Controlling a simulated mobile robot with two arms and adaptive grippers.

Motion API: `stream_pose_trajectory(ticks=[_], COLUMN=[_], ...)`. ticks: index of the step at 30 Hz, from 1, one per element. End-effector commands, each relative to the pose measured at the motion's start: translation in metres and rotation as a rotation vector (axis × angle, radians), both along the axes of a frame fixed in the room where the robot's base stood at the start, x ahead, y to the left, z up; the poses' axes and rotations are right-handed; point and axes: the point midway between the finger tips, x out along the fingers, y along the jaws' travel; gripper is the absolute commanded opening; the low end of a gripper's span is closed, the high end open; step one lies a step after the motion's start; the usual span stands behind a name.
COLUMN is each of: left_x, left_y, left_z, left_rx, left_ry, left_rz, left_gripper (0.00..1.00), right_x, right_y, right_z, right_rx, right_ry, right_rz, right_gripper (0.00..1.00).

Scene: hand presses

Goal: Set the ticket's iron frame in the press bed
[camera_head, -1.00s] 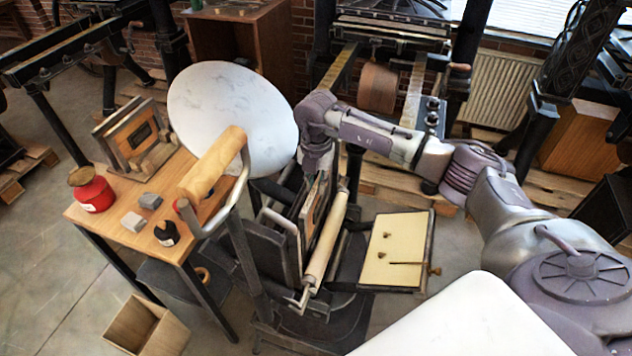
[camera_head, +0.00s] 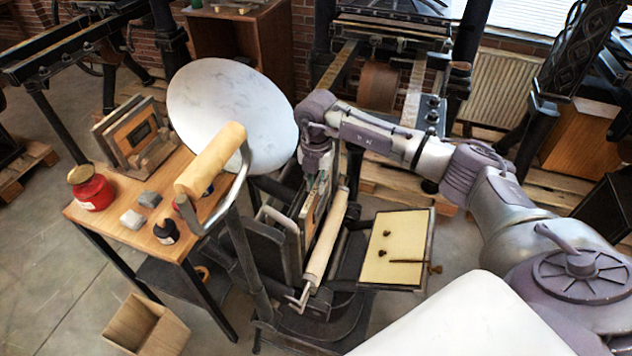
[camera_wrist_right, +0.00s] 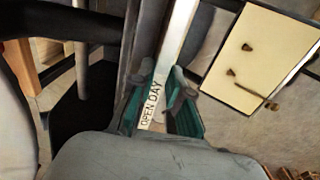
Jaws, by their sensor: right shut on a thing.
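My right gripper (camera_head: 318,184) reaches down into the press, shut on the iron frame (camera_head: 311,216). The frame stands nearly upright, with a wood-coloured filling, between the dark press bed (camera_head: 288,240) and a long pale roller (camera_head: 326,240). In the right wrist view, the teal fingers of the gripper (camera_wrist_right: 163,97) flank a pale strip reading "OPEN DAY" (camera_wrist_right: 151,105). The frame's lower edge is hidden, so I cannot tell whether it is fully seated against the bed. My left gripper is not in view.
More frames stand in a rack (camera_head: 150,155) on the wooden table (camera_head: 110,218), beside a red tin (camera_head: 92,190). The press has a round pale disc (camera_head: 230,108) and a wooden handle (camera_head: 210,160). A cream feed board (camera_head: 395,250) lies to the right.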

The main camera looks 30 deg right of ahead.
Motion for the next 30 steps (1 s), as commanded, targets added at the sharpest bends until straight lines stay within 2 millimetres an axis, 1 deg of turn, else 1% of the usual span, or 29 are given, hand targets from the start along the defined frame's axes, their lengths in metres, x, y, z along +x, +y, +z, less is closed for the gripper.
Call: stream_pose_trajectory(ticks=[7,30], left_x=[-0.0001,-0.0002], left_y=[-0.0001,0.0], left_z=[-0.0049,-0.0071], left_rx=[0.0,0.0], left_ry=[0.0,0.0], left_rz=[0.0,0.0], left_gripper=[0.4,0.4], right_x=[0.0009,0.0009], right_y=[0.0001,0.0003], right_z=[-0.0056,-0.0088], right_rx=[0.001,0.001], right_ry=[-0.003,-0.003], right_rz=[0.0,0.0], right_gripper=[0.0,0.0])
